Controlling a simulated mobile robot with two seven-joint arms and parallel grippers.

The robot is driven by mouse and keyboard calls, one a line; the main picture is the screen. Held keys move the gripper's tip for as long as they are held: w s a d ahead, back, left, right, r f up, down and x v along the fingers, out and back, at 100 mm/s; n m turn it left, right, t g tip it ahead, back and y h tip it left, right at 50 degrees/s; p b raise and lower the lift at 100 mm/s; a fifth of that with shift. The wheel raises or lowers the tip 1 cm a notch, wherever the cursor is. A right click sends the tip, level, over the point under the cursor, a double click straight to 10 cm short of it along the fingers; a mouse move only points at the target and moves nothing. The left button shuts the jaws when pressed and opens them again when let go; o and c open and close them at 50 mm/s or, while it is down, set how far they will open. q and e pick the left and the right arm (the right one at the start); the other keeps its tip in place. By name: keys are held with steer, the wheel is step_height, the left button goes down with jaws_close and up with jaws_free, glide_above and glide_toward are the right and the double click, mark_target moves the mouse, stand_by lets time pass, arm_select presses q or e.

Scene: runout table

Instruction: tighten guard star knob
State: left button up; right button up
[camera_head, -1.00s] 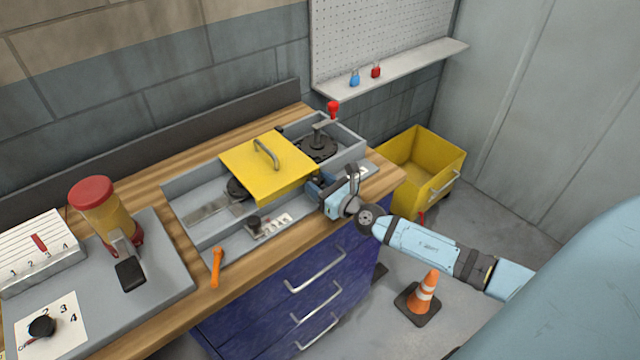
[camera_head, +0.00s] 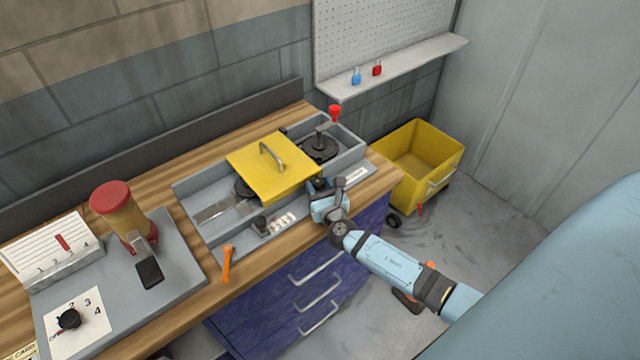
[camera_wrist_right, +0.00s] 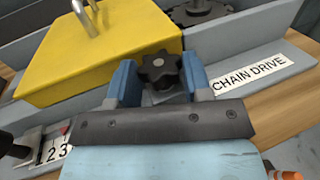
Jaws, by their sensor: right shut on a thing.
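The black star knob (camera_wrist_right: 160,70) sits at the front edge of the yellow guard (camera_wrist_right: 105,45) in the right wrist view. My right gripper (camera_wrist_right: 158,78) has its blue fingers on either side of the knob and is shut on it. In the head view the right gripper (camera_head: 322,188) is at the front right corner of the yellow guard (camera_head: 270,168), and the knob is mostly hidden there. The guard lies over the grey tray (camera_head: 190,190), with its handle upright. My left gripper is not in view.
A "CHAIN DRIVE" label (camera_wrist_right: 250,72) is right of the knob. A small black knob (camera_head: 262,224) and an orange-handled tool (camera_head: 227,263) are at the tray's front. A yellow bin (camera_head: 440,185) is on the floor right.

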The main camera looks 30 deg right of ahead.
steer(key=o, duration=0.9)
steer(key=shift+s, duration=0.25)
steer(key=b+v, duration=0.2)
steer(key=v, duration=1.1)
steer(key=shift+s+b, duration=0.2)
steer(key=shift+b, duration=0.15)
steer(key=shift+f, duration=0.1)
